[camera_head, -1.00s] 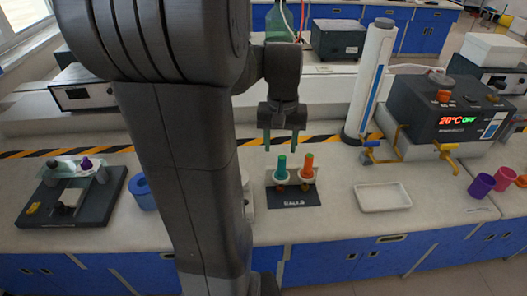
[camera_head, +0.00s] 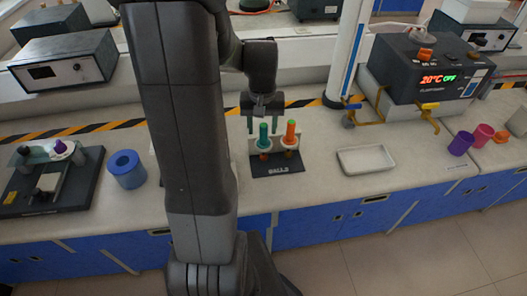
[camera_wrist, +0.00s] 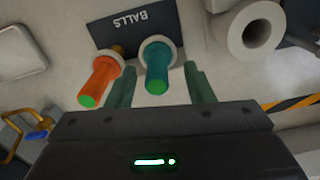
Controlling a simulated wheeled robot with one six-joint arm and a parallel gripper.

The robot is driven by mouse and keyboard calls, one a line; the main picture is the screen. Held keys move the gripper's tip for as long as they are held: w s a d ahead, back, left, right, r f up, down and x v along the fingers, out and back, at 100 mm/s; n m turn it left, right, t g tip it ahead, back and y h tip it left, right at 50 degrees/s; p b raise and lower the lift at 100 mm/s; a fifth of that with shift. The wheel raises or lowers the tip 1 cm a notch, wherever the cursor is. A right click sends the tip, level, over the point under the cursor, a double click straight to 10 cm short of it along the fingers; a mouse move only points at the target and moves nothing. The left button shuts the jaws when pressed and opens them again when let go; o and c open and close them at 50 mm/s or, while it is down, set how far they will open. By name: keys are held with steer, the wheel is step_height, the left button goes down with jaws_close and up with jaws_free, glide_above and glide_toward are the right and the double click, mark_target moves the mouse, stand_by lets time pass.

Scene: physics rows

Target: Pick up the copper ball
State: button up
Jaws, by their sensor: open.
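A small rack labelled BALLS (camera_head: 278,169) holds two upright handled pieces, a teal one (camera_head: 263,133) and an orange one (camera_head: 291,131), each set in a pale ring. Small copper-brown round shapes show below the rings, under the teal piece (camera_head: 264,156) and under the orange piece (camera_head: 288,154). I cannot tell for sure which is the copper ball. A golden-brown bit also shows beside the orange piece in the wrist view (camera_wrist: 118,50). My gripper (camera_head: 266,124) is open above the rack, pointing down. In the wrist view its fingers (camera_wrist: 160,88) stand either side of the teal handle.
A white tray (camera_head: 366,160) lies right of the rack. A blue cylinder with a hole (camera_head: 127,169) and a dark apparatus (camera_head: 75,190) stand to the left. Yellow-handled taps (camera_head: 432,112), a heater bath (camera_head: 425,75) and cups (camera_head: 461,143) are to the right.

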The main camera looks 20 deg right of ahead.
mark_target(264, 134)
steer(key=shift+w+d+f, duration=0.1)
steer(key=shift+d+f, duration=0.05)
steer(key=shift+f, duration=0.85)
steer(key=shift+w+d+f, duration=0.1)
steer(key=shift+d+f, duration=0.05)
steer(key=shift+f, duration=0.8)
steer(key=c, duration=1)
steer(key=shift+r, duration=0.1)
